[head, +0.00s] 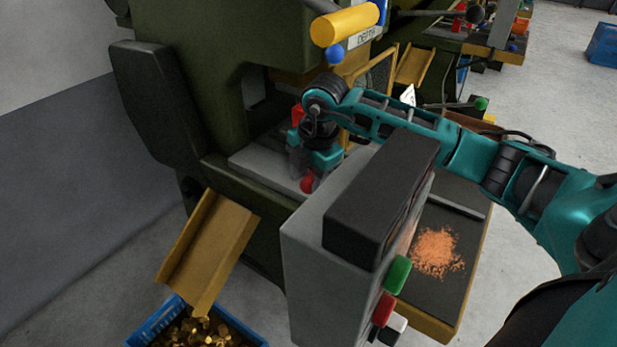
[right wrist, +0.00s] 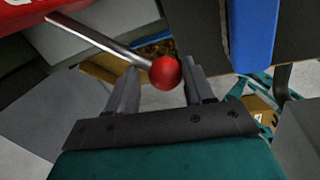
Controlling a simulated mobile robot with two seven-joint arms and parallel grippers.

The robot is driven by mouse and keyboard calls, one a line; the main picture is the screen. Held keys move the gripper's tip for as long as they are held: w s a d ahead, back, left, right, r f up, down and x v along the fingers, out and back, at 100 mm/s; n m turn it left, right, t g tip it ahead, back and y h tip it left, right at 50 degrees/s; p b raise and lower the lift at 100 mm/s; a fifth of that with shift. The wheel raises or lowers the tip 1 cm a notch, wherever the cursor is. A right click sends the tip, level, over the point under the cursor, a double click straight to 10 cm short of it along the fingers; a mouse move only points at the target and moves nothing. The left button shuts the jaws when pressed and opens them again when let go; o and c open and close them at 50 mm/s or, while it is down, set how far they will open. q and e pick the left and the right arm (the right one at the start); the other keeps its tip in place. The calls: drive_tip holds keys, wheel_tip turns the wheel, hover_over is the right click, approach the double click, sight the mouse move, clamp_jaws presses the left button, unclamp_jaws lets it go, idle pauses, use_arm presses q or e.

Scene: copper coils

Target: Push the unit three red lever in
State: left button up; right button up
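The red lever shows in the right wrist view as a metal rod with a round red knob (right wrist: 166,73), reaching in from the upper left. In the head view a red knob (head: 307,182) shows low beside my right gripper (head: 303,168), over the machine's grey bed. My right gripper's two fingers also show in the right wrist view (right wrist: 161,78). They stand apart, one on each side of the knob, with gaps to it, so the gripper is open. Whether a finger touches the rod cannot be told. No unit number is readable. My left gripper is out of view.
The green machine (head: 225,50) stands behind my right gripper. A grey control box (head: 310,275) with green, red and white buttons is in front. A yellow chute (head: 208,250) leads to a blue bin (head: 150,335) of brass-coloured pieces. Copper shavings (head: 437,252) lie on a dark tray.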

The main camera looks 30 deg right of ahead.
drive_tip(key=shift+d, duration=0.1)
clamp_jaws()
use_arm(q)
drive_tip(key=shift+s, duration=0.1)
use_arm(e)
drive_tip(key=d, duration=0.1)
drive_tip(key=w+d, duration=0.1)
drive_tip(key=d, duration=0.1)
drive_tip(key=w+d, duration=0.1)
drive_tip(key=d, duration=0.1)
drive_tip(key=shift+d, duration=0.1)
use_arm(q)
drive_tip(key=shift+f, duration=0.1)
use_arm(e)
drive_tip(key=o, duration=0.5)
unclamp_jaws()
drive_tip(key=shift+d, duration=0.1)
drive_tip(key=shift+o, duration=0.2)
use_arm(q)
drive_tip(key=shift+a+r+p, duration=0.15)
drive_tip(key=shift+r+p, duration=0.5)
drive_tip(key=shift+p, duration=0.3)
use_arm(e)
wheel_tip(320, 180, up, 13)
drive_tip(key=s, duration=0.2)
drive_tip(key=shift+s+f, duration=0.15)
drive_tip(key=shift+s, duration=0.05)
